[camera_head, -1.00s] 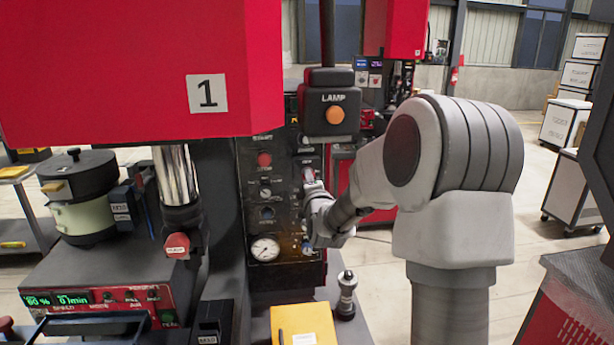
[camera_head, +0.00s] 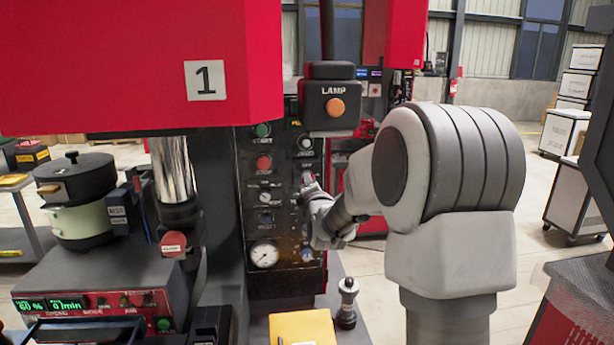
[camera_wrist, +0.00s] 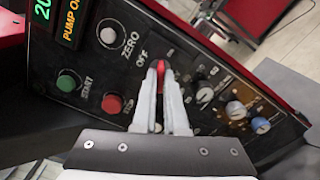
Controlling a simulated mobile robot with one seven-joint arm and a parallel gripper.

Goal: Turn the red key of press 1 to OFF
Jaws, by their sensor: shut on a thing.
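The red key (camera_wrist: 160,68) sits on the dark control panel of press 1, just beside the OFF label in the wrist view. My gripper (camera_wrist: 160,82) is shut on the key, with a pale finger on either side of it. In the head view my gripper (camera_head: 308,182) reaches the right part of the panel (camera_head: 249,220) from the right. The key is largely hidden there by my gripper. The press 1 head (camera_head: 120,60) is red with a "1" label.
The green START button (camera_wrist: 68,81), the red STOP button (camera_wrist: 113,103) and the white ZERO button (camera_wrist: 110,35) are close to my gripper. Several knobs lie to its right. The LAMP box (camera_head: 333,106) hangs above. A yellow box (camera_head: 302,326) and a black post (camera_head: 347,303) stand below.

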